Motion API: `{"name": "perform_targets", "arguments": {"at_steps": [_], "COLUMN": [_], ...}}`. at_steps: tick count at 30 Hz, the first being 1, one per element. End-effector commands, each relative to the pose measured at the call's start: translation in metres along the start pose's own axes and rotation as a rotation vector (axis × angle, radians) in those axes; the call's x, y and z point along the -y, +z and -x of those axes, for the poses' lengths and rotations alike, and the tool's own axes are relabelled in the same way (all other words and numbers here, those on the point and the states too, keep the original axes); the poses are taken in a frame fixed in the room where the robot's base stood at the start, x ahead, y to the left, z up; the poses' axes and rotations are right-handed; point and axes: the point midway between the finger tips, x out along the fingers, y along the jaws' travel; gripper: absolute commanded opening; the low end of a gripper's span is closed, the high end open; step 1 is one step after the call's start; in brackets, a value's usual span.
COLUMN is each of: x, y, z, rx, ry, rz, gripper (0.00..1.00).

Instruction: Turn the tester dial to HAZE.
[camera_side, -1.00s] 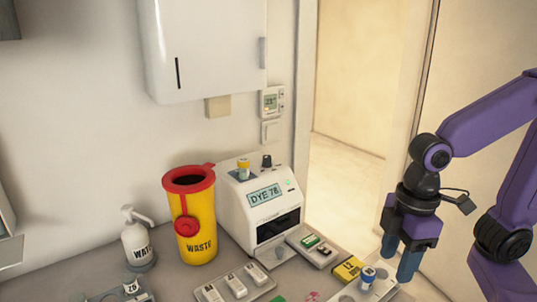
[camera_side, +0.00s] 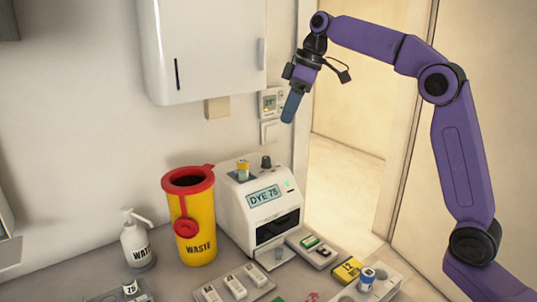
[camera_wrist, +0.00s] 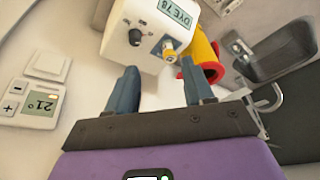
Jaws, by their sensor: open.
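The tester (camera_side: 258,215) is a white box on the counter, and its display (camera_side: 264,196) reads DYE with a number that looks like 78. Its dial (camera_side: 266,162) is a dark knob on the top, right of a yellow-capped vial (camera_side: 243,168) in a socket. In the wrist view the dial (camera_wrist: 135,37) is beyond my left finger, and the vial (camera_wrist: 170,48) shows between the fingers. My gripper (camera_side: 290,108) is open and empty, above and slightly right of the dial, apart from it. It also shows in the wrist view (camera_wrist: 158,80).
A yellow waste bin (camera_side: 196,235) with a red lid stands left of the tester, beside a white pump bottle (camera_side: 137,240). A thermostat (camera_side: 270,102) is on the wall close behind my gripper. A wall cabinet (camera_side: 205,50) hangs above. Small trays line the counter front.

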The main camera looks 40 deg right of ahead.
Motion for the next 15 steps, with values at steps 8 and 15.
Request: {"name": "perform_targets", "arguments": {"at_steps": [8, 15], "x": [-0.044, -0.047], "y": [0.002, 0.002], "z": [0.022, 0.01], "rx": [-0.04, -0.04], "ry": [0.037, 0.037], "rz": [-0.006, -0.005], "gripper": [0.52, 0.52]}}
